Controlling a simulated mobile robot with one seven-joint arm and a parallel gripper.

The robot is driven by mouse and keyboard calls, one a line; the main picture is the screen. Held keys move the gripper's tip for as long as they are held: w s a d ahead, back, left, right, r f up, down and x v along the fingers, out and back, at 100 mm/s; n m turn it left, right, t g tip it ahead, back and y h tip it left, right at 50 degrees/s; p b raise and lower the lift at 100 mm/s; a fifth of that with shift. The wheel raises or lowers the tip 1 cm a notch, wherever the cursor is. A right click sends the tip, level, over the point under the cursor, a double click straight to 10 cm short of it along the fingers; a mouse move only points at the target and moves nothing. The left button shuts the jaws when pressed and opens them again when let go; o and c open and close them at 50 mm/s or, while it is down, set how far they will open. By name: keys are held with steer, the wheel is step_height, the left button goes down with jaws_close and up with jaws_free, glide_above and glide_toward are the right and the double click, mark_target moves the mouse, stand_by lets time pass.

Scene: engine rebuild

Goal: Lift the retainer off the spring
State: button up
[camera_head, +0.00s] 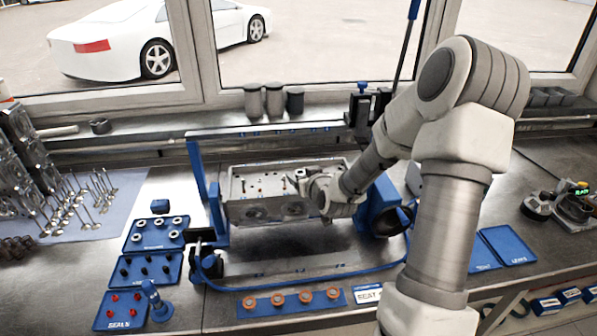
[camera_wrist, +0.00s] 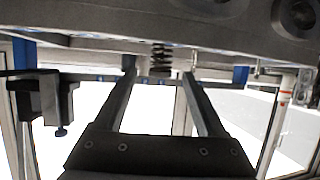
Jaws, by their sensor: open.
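The cylinder head (camera_head: 240,208) sits in a blue stand on the bench. In the wrist view its grey face (camera_wrist: 90,30) runs across the top. A dark coil spring (camera_wrist: 160,54) stands out from it, with a flat grey piece, apparently the retainer (camera_wrist: 160,73), at its free end. My gripper (camera_wrist: 159,72) is open, one finger on each side of the spring end, with a gap on both sides. In the head view my gripper (camera_head: 293,178) is over the right-middle of the head and hides the spring there.
Blue trays of small parts (camera_head: 145,268) lie at left, one marked SEALS (camera_head: 120,310). Loose valves (camera_head: 90,205) stand further left. A blue strip with orange rings (camera_head: 292,300) lies in front of the stand. Blue stand uprights (camera_head: 196,180) flank the head.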

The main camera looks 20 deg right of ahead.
jaws_close()
stand_by(0.3)
steer(key=shift+r, duration=0.15)
